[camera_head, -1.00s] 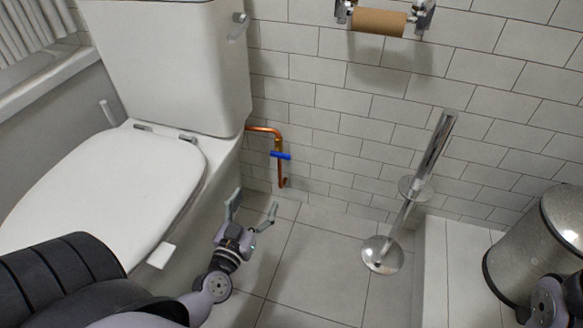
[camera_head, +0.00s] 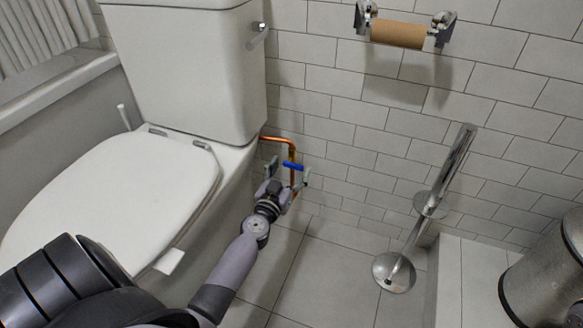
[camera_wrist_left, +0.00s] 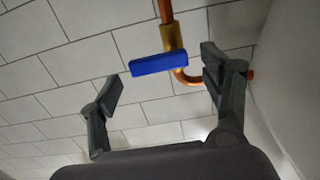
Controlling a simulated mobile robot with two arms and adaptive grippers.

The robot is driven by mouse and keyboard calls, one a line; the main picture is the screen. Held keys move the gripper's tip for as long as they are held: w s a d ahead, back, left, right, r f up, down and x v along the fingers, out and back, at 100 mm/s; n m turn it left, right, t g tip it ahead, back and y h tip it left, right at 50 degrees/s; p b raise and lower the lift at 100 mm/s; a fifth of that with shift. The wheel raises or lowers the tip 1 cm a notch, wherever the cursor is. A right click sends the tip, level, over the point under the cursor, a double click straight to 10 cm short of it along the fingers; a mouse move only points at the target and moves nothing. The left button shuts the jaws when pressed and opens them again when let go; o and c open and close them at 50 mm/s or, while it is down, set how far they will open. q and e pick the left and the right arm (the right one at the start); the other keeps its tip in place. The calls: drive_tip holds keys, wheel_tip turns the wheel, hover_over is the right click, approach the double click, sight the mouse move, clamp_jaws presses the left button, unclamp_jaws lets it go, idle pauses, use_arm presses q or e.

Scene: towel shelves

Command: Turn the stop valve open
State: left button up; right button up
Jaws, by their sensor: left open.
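The stop valve has a blue lever handle (camera_head: 293,166) on a copper pipe (camera_head: 280,139) that comes out from behind the toilet and runs down along the tiled wall. In the head view the handle lies roughly horizontal, across the pipe. My left gripper (camera_head: 288,174) is open at the valve, just below the handle. In the left wrist view the blue handle (camera_wrist_left: 159,65) and brass valve body (camera_wrist_left: 172,38) show ahead between the two spread fingers (camera_wrist_left: 160,80). I see no contact with the handle.
The toilet (camera_head: 185,70) stands left of the valve, close to my left arm. A chrome brush stand (camera_head: 430,205) stands to the right. A metal bin (camera_head: 545,270) is at the far right. A paper holder with a cardboard roll (camera_head: 398,33) is on the wall.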

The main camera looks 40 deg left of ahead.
use_arm(q)
drive_tip(key=shift+w+a, duration=0.2)
drive_tip(key=shift+w, duration=0.45)
drive_tip(key=shift+c, duration=0.4)
drive_tip(key=c, duration=1.1)
